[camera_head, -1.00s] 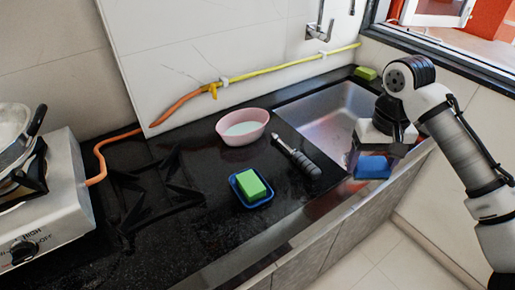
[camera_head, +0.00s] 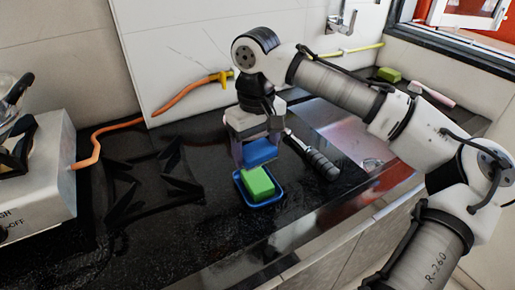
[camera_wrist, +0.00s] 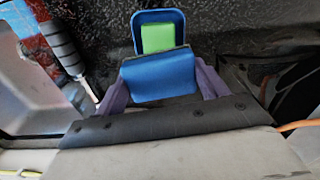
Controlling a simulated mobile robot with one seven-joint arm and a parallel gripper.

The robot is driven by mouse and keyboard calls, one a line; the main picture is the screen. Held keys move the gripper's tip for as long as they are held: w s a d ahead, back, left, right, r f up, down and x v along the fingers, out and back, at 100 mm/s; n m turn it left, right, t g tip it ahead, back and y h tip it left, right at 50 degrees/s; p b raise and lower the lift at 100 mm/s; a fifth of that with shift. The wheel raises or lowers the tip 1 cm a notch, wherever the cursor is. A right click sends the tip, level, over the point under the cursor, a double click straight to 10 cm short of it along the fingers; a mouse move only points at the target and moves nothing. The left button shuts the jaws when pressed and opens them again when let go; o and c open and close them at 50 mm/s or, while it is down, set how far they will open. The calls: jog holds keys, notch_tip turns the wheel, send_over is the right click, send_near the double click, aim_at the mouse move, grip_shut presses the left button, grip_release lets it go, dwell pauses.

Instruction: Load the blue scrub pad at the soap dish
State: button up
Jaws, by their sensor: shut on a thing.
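The blue scrub pad (camera_head: 262,152) is held in my gripper (camera_head: 258,158), just above and behind the soap dish in the head view. In the wrist view the blue scrub pad (camera_wrist: 158,76) sits between the two purple fingers of my gripper (camera_wrist: 158,88). The blue soap dish (camera_head: 277,199) lies on the black counter with a green sponge (camera_head: 260,184) in it. In the wrist view the soap dish (camera_wrist: 137,19) and green sponge (camera_wrist: 158,38) show beyond the pad, which hides part of the dish.
A dark-handled tool (camera_head: 318,162) lies on the counter right of the dish, near the metal sink (camera_head: 350,140). A stove (camera_head: 40,190) with an orange hose (camera_head: 92,152) stands at left. Another green sponge (camera_head: 389,74) and a pink-handled brush (camera_head: 432,94) lie at the back right.

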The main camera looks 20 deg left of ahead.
aim_at(257, 178)
jog(key=shift+f+b, duration=2.6)
jog(key=shift+b, duration=0.1)
jog(key=shift+f, duration=0.45)
jog(key=shift+f, duration=0.15)
dwell(0.9)
jog(key=shift+p, duration=0.3)
notch_tip(257, 178, up, 7)
jog(key=p, duration=0.7)
jog(key=shift+p, duration=0.35)
